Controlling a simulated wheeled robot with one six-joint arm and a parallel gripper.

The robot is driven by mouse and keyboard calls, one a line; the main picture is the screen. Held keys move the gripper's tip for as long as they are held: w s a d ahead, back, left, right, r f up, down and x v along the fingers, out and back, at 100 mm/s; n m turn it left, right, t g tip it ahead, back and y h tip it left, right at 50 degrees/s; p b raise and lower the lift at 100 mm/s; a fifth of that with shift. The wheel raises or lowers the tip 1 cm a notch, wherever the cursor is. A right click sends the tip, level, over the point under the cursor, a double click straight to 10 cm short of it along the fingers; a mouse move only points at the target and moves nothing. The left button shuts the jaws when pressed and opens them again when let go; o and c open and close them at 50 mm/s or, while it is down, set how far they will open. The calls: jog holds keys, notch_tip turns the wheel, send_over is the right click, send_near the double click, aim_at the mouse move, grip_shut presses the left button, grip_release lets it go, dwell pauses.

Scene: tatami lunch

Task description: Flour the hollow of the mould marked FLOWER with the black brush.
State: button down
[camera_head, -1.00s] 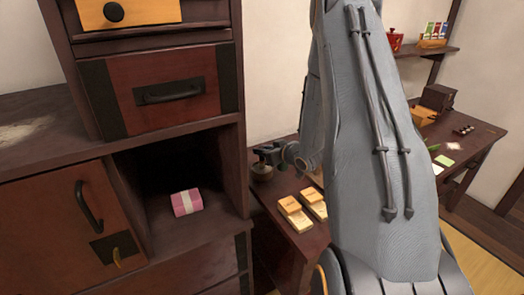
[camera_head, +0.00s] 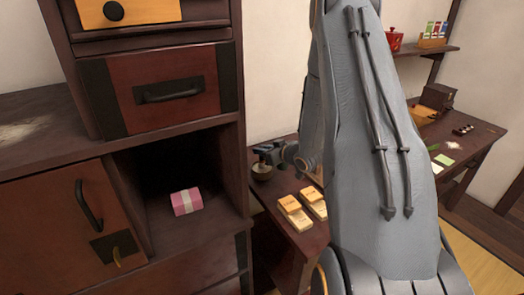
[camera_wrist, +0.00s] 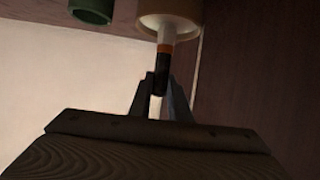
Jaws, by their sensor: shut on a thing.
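My gripper (camera_wrist: 160,98) is shut on a black-handled brush (camera_wrist: 161,70) in the wrist view. The brush has an orange band and a pale tip, which overlaps a tan round bowl (camera_wrist: 172,12); I cannot tell whether it touches. In the head view my gripper (camera_head: 264,154) is just above the small bowl (camera_head: 262,174) on the low table, and the brush cannot be made out. Two pale wooden moulds, a left one (camera_head: 295,214) and a right one (camera_head: 315,204), lie right of the bowl. Their markings are too small to read.
A green round container (camera_wrist: 91,10) is near the bowl in the wrist view. A dark wooden cabinet (camera_head: 205,255) with a pink bundle (camera_head: 186,201) in its open niche stands left of the low table. My arm hides the table's right part.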

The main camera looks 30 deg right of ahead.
dwell(0.4)
jog(key=shift+r+p, duration=2.5)
jog(key=shift+r, duration=0.95)
